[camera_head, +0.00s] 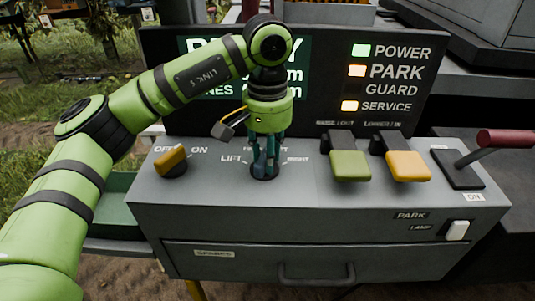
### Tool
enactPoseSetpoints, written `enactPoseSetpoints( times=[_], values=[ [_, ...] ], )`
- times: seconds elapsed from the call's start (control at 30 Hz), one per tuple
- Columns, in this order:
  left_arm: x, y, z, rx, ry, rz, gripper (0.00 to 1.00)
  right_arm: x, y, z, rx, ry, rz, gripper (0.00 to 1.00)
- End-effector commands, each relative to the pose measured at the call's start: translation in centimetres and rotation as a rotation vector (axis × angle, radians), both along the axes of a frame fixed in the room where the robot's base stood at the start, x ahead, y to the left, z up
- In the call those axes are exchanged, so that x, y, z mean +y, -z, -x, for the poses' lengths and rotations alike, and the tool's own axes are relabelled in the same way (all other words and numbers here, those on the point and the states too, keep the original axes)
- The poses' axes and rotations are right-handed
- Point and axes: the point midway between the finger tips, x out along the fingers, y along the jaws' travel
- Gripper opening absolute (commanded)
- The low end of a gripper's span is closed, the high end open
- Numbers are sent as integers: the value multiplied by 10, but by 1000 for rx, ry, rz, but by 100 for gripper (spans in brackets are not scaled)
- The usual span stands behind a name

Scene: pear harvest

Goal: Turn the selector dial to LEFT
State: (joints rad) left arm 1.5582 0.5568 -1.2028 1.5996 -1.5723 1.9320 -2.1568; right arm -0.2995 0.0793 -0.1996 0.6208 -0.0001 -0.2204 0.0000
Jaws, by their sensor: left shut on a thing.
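My left gripper (265,158) points straight down at the control panel (320,192) and is shut on the selector dial (264,175). The fingers hide most of the dial, so I cannot tell where its pointer is turned. Printed labels stand around the dial: LIFT at its left, one at its right and one behind it that is partly covered. My right gripper is not in view.
A yellow OFF/ON switch (171,160) sits left of the dial. A green lever (349,165), a yellow lever (407,165) and a red-handled lever (500,139) stand to its right. The display board (330,65) behind shows POWER, PARK and SERVICE lights lit.

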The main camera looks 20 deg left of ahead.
Motion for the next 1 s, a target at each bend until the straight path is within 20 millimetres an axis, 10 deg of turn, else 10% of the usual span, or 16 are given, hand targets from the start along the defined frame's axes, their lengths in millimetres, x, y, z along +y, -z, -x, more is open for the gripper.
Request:
enactPoseSetpoints(
  times=[0.47,0.5,0.57,1.0],
  values=[
    [0,1,1,5,16,-1,0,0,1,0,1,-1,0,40],
    [0,2,1,5,16,-1,38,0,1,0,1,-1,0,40],
    [0,1,1,5,15,-1,54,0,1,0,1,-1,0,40],
    [-1,-11,0,-2,14,2,54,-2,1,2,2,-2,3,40]
  ],
)
